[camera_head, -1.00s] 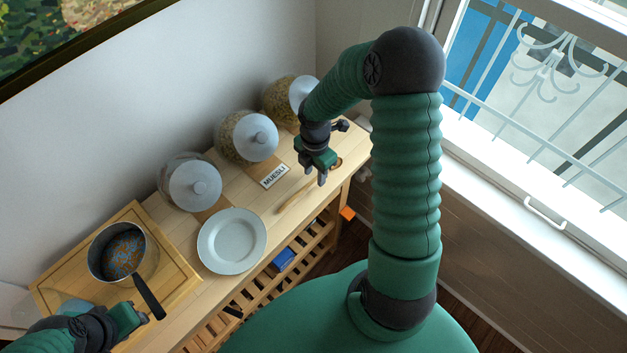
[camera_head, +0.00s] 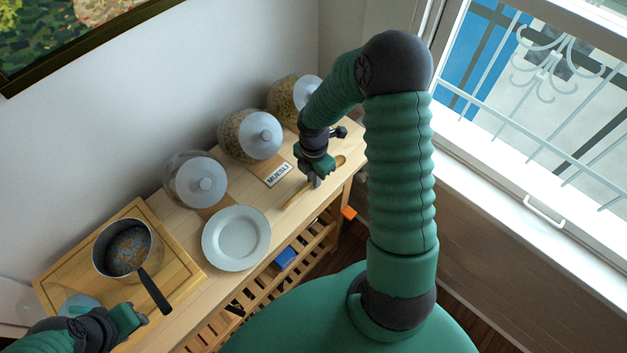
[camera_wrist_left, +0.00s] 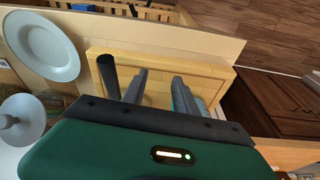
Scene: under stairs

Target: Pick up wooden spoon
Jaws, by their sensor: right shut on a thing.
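The wooden spoon (camera_head: 296,199) lies along the right part of the wooden table, its far end (camera_head: 340,161) showing beyond my gripper. My right gripper (camera_head: 315,182) points down over the middle of the spoon and is shut on it; the fingers hide that part. The spoon is at or very near the table top; I cannot tell any gap. My left gripper (camera_head: 140,319) is low at the left, beside the pot's handle. In the left wrist view its two fingers (camera_wrist_left: 160,80) stand apart, with nothing visibly held between them.
A pot (camera_head: 125,250) with a dark handle stands on a cutting board (camera_head: 185,270). A white plate (camera_head: 237,238), a MUESLI label (camera_head: 278,174) and lidded glass jars (camera_head: 194,181) are on the table. The wall is behind; a window is at right.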

